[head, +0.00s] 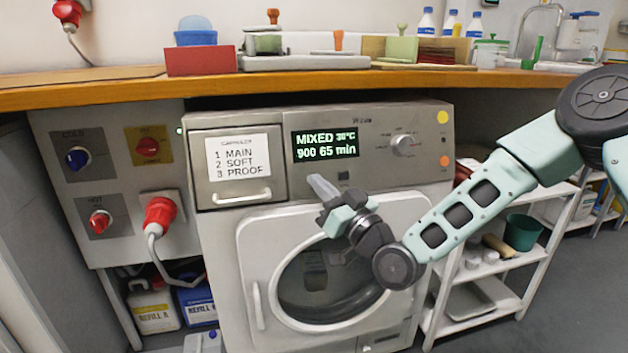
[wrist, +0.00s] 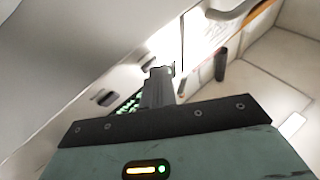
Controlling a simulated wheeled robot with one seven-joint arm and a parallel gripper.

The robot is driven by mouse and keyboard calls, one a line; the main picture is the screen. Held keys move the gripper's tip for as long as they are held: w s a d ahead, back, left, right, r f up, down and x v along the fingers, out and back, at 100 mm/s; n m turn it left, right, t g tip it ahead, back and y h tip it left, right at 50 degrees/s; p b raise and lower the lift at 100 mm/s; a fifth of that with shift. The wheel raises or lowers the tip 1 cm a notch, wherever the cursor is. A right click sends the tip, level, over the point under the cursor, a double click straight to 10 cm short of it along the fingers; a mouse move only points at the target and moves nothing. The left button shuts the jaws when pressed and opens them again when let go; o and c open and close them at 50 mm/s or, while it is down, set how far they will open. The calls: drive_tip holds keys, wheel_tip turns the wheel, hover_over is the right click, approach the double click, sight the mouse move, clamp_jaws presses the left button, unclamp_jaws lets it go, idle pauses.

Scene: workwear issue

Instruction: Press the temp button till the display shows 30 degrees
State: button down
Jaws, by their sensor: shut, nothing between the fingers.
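The washing machine's display (head: 325,145) is lit with green text. It reads MIXED, 900 and 65 min, and its small temperature figure looks like 30°C. A small dark button (head: 344,177) sits on the panel below the display; its label is too small to read. My gripper (head: 321,187) is shut and empty, in front of the panel just below the display, left of that button. Whether its tips touch the panel cannot be told. In the wrist view my gripper (wrist: 160,82) reaches toward the panel, with the green display text (wrist: 128,104) partly hidden beside it.
A round knob (head: 403,145) is on the panel's right, with a yellow dot (head: 442,117) and an orange dot. The drawer (head: 238,171) with a paper label is on the left. The round door (head: 325,275) is below my gripper. A wooden worktop (head: 130,92) runs above the machine.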

drive_tip(key=shift+s, duration=0.1)
drive_tip(key=shift+s+d+r, duration=0.2)
drive_tip(key=shift+s+r, duration=0.05)
drive_tip(key=shift+s, duration=0.35)
drive_tip(key=shift+s+d+r+p, duration=0.2)
drive_tip(key=shift+s+r, duration=0.05)
drive_tip(key=shift+s, duration=0.5)
drive_tip(key=shift+s+d+r+p, duration=0.25)
drive_tip(key=shift+s, duration=0.55)
drive_tip(key=shift+s+d+r+p, duration=0.2)
drive_tip(key=shift+s+r, duration=0.05)
drive_tip(key=shift+s, duration=0.5)
